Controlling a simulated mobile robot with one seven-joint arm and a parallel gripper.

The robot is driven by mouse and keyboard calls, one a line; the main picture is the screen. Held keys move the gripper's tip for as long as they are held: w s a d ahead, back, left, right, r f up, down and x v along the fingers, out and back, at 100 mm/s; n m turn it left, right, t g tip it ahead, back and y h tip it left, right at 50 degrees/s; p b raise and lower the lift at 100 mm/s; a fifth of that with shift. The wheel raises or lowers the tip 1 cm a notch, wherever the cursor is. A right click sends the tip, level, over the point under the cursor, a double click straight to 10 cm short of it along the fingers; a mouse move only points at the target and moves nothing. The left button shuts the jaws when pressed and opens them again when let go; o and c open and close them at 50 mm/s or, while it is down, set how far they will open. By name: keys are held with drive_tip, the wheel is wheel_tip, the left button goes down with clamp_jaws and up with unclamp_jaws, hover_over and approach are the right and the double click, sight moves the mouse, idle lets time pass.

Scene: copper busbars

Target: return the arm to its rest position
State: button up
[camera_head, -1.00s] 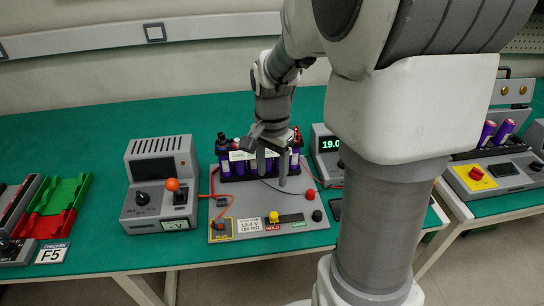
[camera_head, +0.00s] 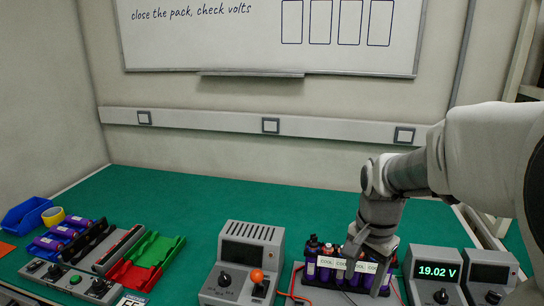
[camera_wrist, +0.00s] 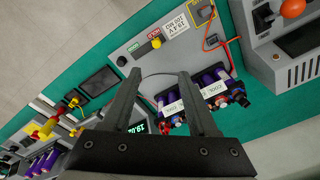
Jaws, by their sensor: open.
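My arm reaches in from the right of the head view. My gripper (camera_head: 364,264) points down at the battery pack (camera_head: 330,276), a row of purple cells with white "COOL" labels on the green bench. In the wrist view my gripper (camera_wrist: 158,75) has its two fingers wide apart with nothing held between them. The pack (camera_wrist: 208,94) shows beyond and partly behind the right finger there. The gap between fingers and pack is hard to judge.
A meter (camera_head: 438,274) reading 19.02 V stands right of the pack. A grey box with an orange knob (camera_head: 257,276) stands left. Red and green trays (camera_head: 150,257), loose cells and a blue bin (camera_head: 25,215) lie further left. The bench behind is clear.

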drive_tip(key=s+a+r+n+t+p, duration=0.2)
drive_tip(key=s+r+n, duration=0.3)
drive_tip(key=r, duration=0.3)
drive_tip(key=s+a+r+n+t+p, duration=0.2)
drive_tip(key=s+a+r+n+p, duration=0.2)
drive_tip(key=s+r, duration=0.3)
drive_tip(key=shift+s+r+n+t+p, duration=0.25)
drive_tip(key=shift+r+n+t+p, duration=0.15)
drive_tip(key=shift+r+n+p, duration=0.35)
drive_tip(key=shift+f, duration=0.1)
